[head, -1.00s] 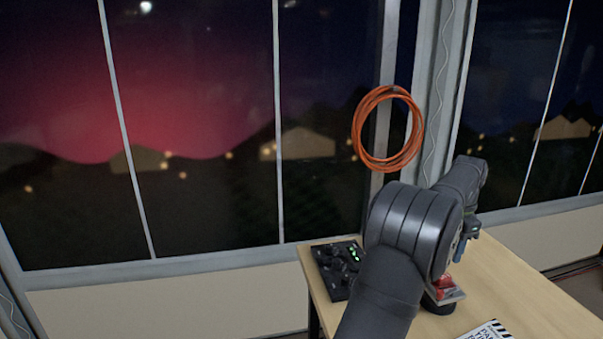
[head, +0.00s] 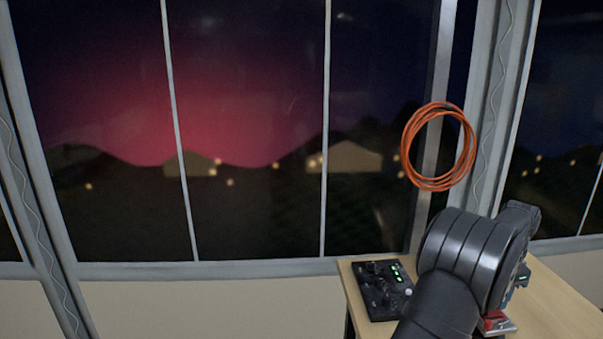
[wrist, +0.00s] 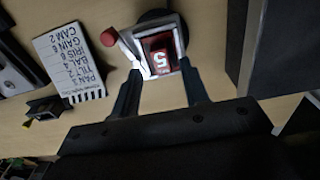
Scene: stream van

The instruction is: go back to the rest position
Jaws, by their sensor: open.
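My gripper (wrist: 162,80) is open in the wrist view, its two dark fingers apart. In the head view my arm covers most of the gripper, and a red and grey part of the device (head: 497,324) shows below the arm at the lower right.
A wooden table (head: 563,308) carries a black control panel (head: 382,290) with green lights. A white lettered card (wrist: 70,62) lies near the device, with a red knob (wrist: 109,37) beside it. An orange cable coil (head: 437,147) hangs by the window.

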